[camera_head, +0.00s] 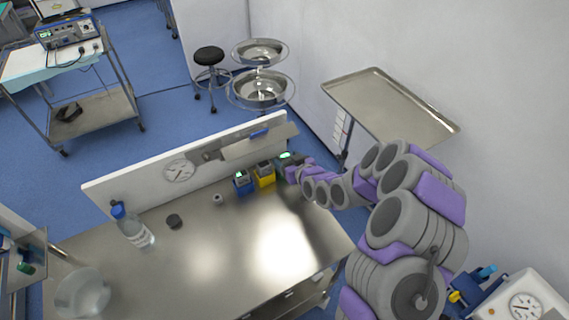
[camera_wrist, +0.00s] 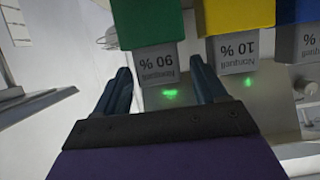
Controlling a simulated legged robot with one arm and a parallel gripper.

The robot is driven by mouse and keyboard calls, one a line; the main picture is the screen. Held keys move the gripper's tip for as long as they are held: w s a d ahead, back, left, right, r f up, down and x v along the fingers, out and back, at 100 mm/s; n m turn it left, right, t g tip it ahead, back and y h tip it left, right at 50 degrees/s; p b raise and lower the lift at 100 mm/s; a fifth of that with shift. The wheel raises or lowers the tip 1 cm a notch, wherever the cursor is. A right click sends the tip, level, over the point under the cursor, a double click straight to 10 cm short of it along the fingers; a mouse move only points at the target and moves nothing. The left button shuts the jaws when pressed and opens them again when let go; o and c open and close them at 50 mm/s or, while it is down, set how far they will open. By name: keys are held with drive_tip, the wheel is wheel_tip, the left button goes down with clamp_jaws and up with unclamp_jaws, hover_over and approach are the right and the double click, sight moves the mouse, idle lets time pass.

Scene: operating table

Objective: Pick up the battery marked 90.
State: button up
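The battery marked 90 (camera_wrist: 155,64) has a green body and a grey end with "90 %" upside down in the wrist view. A green light glows just below its end. My gripper (camera_wrist: 161,70) is open, with its two fingertips on either side of the grey end; I cannot tell whether they touch it. In the head view my gripper (camera_head: 299,167) is at the right end of the row, over the green-lit unit, and partly hides it.
A yellow battery marked 10 (camera_wrist: 233,50) is close to my right fingertip, with a blue battery (camera_wrist: 302,32) beyond it. The yellow (camera_head: 265,174) and blue (camera_head: 242,183) units stand along the table's back panel (camera_head: 130,178). A bottle (camera_head: 133,228) stands at left.

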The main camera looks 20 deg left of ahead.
drive_tip(key=c, duration=1.1)
drive_tip(key=shift+r, duration=0.1)
